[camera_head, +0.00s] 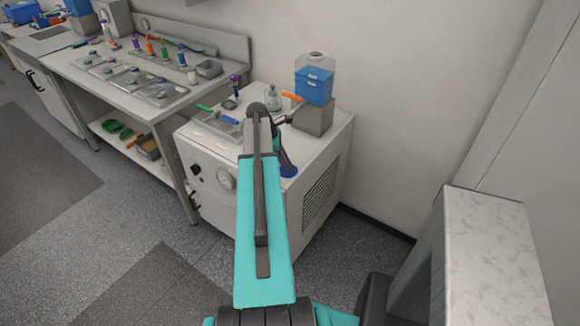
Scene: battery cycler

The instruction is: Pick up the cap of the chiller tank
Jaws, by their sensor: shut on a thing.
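The chiller is a white cabinet (325,160) with a round gauge and a side grille, against the wall. A tank (315,86) of blue liquid stands on a grey block at its back right. A pale round neck or cap (316,56) tops the tank; I cannot tell whether it is open. My teal arm reaches up from the bottom over the chiller. My gripper (284,119) is mostly hidden behind the arm's dark end, left of the grey block. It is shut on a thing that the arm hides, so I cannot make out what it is.
On the chiller top are a tray (219,121) with green and blue tools, a clear bottle (272,96) and an orange-handled tool (293,97). A bench (110,92) with trays stands at left. A pale block (485,260) is at right. Floor is clear at left.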

